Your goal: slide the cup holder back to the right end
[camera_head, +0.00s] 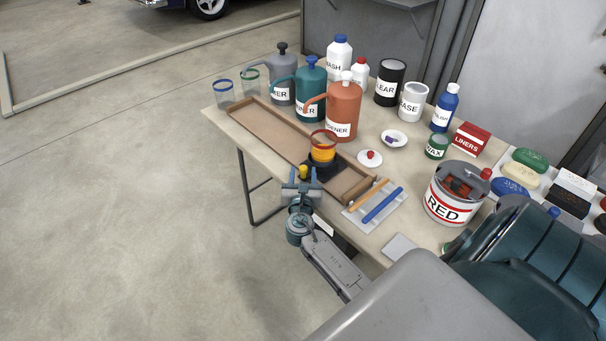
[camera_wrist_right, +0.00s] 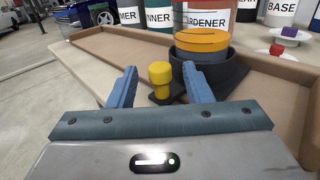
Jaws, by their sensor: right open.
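The cup holder (camera_head: 330,172) is a black base with a low round cup seat and a yellow knob (camera_wrist_right: 160,78) on its near side. It stands in the long brown tray (camera_head: 250,116), toward the right part, with some bare tray floor to its right. A clear cup (camera_head: 322,151) with orange and yellow content stands upright in the seat; it also shows in the right wrist view (camera_wrist_right: 203,42). My right gripper (camera_head: 302,176) is open at the tray's near side. Its blue fingers (camera_wrist_right: 162,84) stand on either side of the knob, with visible gaps. My left gripper is not in view.
Orange (camera_head: 343,108), teal (camera_head: 310,92) and grey (camera_head: 283,80) jugs stand close behind the tray. A pad with orange and blue sticks (camera_head: 382,205) and a RED can (camera_head: 455,195) stand to the right.

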